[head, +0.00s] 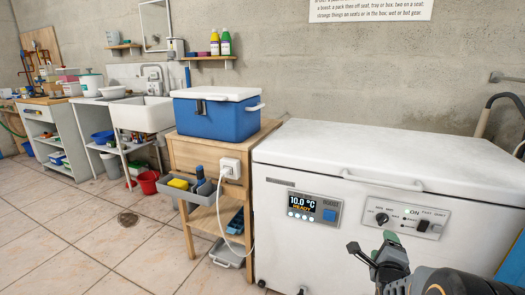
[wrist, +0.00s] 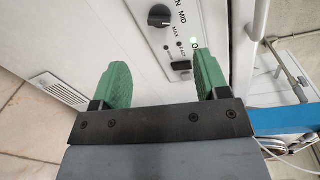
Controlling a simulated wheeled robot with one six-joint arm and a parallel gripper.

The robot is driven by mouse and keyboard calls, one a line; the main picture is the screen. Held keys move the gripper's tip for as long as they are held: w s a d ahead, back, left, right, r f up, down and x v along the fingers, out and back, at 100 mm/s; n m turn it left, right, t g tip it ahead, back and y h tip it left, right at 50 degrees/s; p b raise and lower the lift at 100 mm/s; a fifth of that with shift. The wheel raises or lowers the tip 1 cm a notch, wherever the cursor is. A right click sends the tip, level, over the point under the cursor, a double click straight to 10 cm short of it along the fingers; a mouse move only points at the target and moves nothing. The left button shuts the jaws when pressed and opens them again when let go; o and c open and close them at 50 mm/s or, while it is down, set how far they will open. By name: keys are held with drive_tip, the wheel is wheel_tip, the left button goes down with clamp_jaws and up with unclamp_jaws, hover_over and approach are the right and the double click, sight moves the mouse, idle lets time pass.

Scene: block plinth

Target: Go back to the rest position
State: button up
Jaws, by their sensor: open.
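My gripper (head: 371,243) is at the lower right of the head view, in front of the white chest freezer (head: 340,165). In the wrist view its two green fingers (wrist: 162,60) stand wide apart with nothing between them. Beyond them is the freezer's control panel (head: 405,218), with a dark knob (wrist: 159,16), a lit green light (wrist: 194,42) and a dark switch (wrist: 181,65). The fingers look apart from the panel, though the exact gap is hard to tell. The freezer's display (head: 302,206) reads 10.0 °C and READY.
A blue cool box (head: 217,119) with a white lid stands on a wooden stand (head: 195,155) left of the freezer. A plug with a white cable (head: 230,168) hangs there. A sink (head: 142,115) and shelves are farther left. The tiled floor (head: 110,245) at front left is clear.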

drive_tip(key=s+a+r+n+g+y+p, duration=0.1)
drive_tip(key=a+r+n+g+y+p, duration=0.1)
drive_tip(key=a+r+n+p, duration=0.55)
drive_tip(key=s+a+r+n+g+y+p, duration=0.1)
drive_tip(key=a+r+n+g+y+p, duration=0.2)
drive_tip(key=r+p, duration=0.75)
drive_tip(key=s+a+r+n+g+y+p, duration=0.1)
drive_tip(key=s+a+r+n+g+p, duration=0.2)
drive_tip(key=r+n+p, duration=0.4)
drive_tip(key=s+a+r+n+g+p, duration=0.3)
drive_tip(key=s+a+r+n+p, duration=0.3)
drive_tip(key=s+r+n+p, duration=0.1)
wheel_tip(320, 180, up, 4)
drive_tip(key=shift+s+a+f+n+g+y+p, duration=0.1)
drive_tip(key=shift+s+a+n+g+y+p, duration=0.25)
drive_tip(key=shift+s+p, duration=0.5)
drive_tip(key=shift+w, duration=0.15)
